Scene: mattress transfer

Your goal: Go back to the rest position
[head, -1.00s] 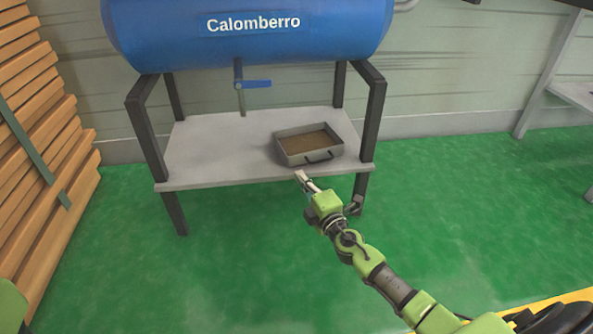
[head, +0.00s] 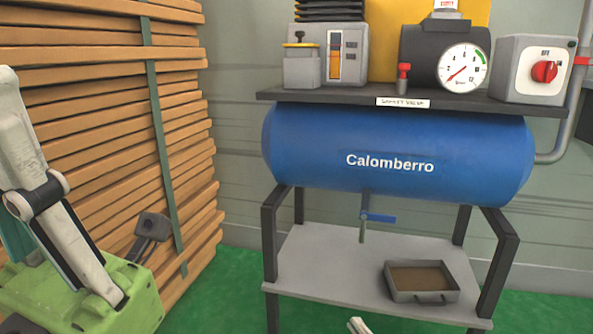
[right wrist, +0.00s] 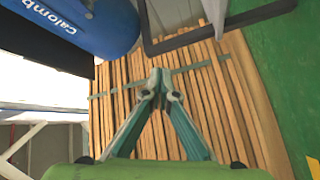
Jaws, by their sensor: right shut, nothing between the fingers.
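My right gripper (head: 357,326) shows in the head view only as a pale fingertip at the bottom edge, below the front edge of the tank stand. The right wrist view shows its two fingers (right wrist: 160,77) meeting at the tips, shut and empty, with wooden planks behind them. A large green gripper body with a pale finger, my left gripper (head: 50,200), fills the left side of the head view, close to the camera. Part of it is cut off by the frame edge, so its opening cannot be told.
The blue Calomberro tank (head: 400,155) hangs in a dark frame above a grey shelf (head: 320,260). A metal tray (head: 421,282) sits on the shelf. Stacked planks (head: 110,130) stand at the left. A gauge (head: 463,68) and a red switch (head: 544,71) are above the tank.

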